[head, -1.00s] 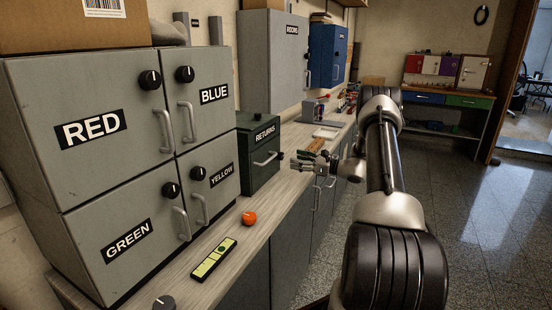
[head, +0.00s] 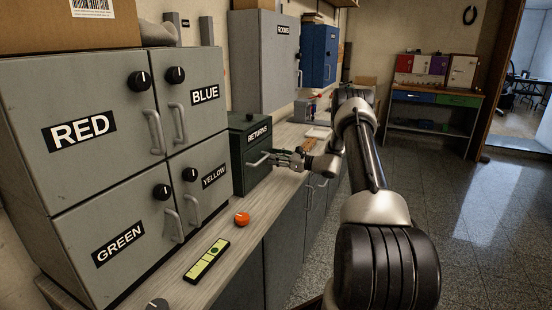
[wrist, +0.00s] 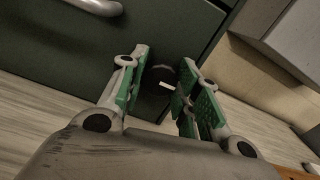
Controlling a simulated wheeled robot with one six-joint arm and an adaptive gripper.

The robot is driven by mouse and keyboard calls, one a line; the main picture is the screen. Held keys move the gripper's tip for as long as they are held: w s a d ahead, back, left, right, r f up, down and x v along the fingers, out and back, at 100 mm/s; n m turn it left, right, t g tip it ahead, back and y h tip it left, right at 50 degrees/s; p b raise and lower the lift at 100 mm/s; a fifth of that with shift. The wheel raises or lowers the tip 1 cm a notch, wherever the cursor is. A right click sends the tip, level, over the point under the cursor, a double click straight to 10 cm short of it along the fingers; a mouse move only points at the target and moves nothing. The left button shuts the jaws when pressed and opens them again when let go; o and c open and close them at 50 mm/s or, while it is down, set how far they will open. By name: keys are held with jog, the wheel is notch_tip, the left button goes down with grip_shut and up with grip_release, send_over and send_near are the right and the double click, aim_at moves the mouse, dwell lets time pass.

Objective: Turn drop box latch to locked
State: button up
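The drop box is the dark green box (head: 243,177) labelled RETURNS on the counter, with a bar handle (head: 259,159) on its front. In the wrist view its green front (wrist: 130,45) fills the upper part, with the handle (wrist: 92,5) at top left. The latch, a dark round knob (wrist: 161,74) with a white mark, shows between my fingertips. My gripper (head: 282,158) is at the right part of the box's front; it also shows in the wrist view (wrist: 163,72). Its green-padded fingers are apart on either side of the knob. Whether they touch it I cannot tell.
Grey cabinets labelled RED (head: 80,95), BLUE, GREEN and YELLOW stand at left. An orange round object (head: 242,218) and a dark strip with a yellow-green face (head: 207,260) lie on the counter. A white tray (head: 318,133) lies beyond the box. The floor at right is clear.

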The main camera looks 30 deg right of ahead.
jog(key=shift+c, duration=0.8)
jog(key=shift+n, duration=0.3)
jog(key=n, duration=0.2)
jog(key=shift+n, duration=0.3)
jog(key=n, duration=0.9)
jog(key=shift+n, duration=0.4)
jog(key=n, duration=0.4)
jog(key=shift+f+n, duration=0.1)
jog(key=shift+n, duration=0.3)
